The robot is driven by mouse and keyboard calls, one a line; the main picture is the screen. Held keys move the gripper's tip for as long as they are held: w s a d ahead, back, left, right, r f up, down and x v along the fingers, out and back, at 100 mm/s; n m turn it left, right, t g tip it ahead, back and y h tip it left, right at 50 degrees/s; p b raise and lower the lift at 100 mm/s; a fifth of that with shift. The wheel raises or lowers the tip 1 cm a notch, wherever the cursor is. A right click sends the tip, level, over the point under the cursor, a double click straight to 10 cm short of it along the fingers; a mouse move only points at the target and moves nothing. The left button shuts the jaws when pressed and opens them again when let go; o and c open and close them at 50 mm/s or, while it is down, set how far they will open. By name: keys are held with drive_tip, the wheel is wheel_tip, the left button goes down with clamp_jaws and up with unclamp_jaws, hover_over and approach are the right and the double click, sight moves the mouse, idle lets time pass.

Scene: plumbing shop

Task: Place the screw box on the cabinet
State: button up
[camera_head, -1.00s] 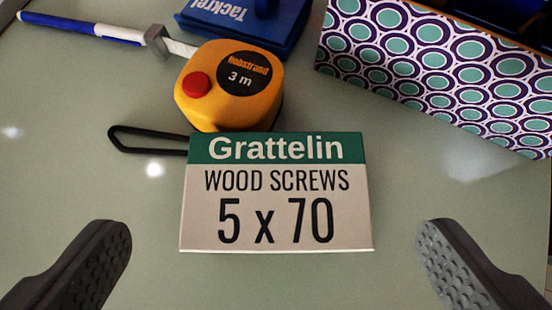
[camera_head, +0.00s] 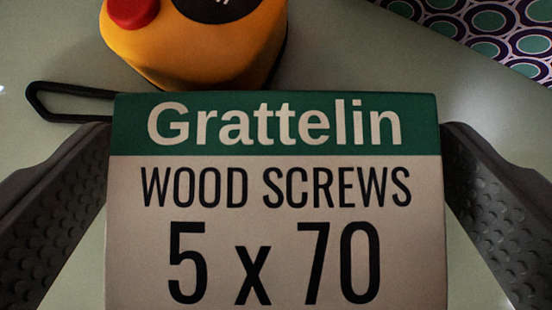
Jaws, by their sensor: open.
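The screw box (camera_head: 275,215) is a light grey box with a green band. It reads "Grattelin WOOD SCREWS 5 x 70". It fills the lower middle of the view, and its lower end is cut off by the frame. My gripper (camera_head: 277,165) is open, with one dark, knobbed finger on each side of the box. The fingertips appear very close to the box's sides; I cannot tell whether they touch. No cabinet can be made out in this view.
A yellow tape measure (camera_head: 200,45) with a red button stands just behind the box. Its black strap loop (camera_head: 60,103) lies to the left.

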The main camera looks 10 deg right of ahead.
drive_tip(key=shift+r, duration=0.1)
drive_tip(key=c, duration=1.4)
